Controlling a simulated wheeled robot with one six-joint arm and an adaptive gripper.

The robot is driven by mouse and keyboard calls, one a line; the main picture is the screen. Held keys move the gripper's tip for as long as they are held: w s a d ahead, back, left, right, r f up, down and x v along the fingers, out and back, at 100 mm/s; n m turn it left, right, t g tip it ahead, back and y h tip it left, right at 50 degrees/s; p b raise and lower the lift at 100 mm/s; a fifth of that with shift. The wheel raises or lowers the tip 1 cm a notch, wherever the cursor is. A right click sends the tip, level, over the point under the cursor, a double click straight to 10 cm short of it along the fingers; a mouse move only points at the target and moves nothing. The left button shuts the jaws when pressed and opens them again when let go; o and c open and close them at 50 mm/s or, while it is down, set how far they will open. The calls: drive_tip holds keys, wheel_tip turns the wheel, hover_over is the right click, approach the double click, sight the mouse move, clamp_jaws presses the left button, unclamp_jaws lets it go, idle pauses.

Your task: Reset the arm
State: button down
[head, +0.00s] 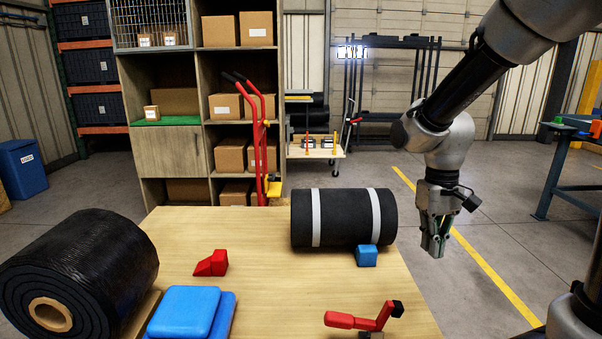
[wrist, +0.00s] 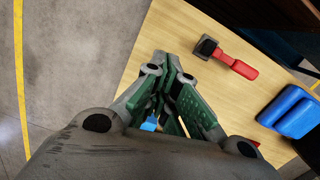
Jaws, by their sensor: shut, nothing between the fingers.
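My gripper (head: 434,246) hangs off the right side of the wooden table, fingers pointing down. In the head view it is to the right of the black roll with two white bands and above the floor. It also shows in the wrist view (wrist: 172,62), with its green-padded fingers closed together and nothing between them. My arm comes in from the upper right and bends down at the wrist.
On the table (head: 262,270) are a banded black roll (head: 343,219), a blue block (head: 366,256), a red wedge (head: 211,264), a red-handled clamp (head: 362,319), blue pads (head: 186,312) and a large black belt roll (head: 90,262). Floor right of the table is clear; a workbench (head: 570,150) stands farther right.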

drive_tip(key=s+d+r+m+t, duration=0.2)
drive_tip(key=s+d+r+t, duration=0.3)
drive_tip(key=s+r, duration=0.6)
drive_tip(key=shift+s+d+r, duration=0.4)
drive_tip(key=shift+s+d, duration=0.65)
drive_tip(key=shift+s, duration=0.05)
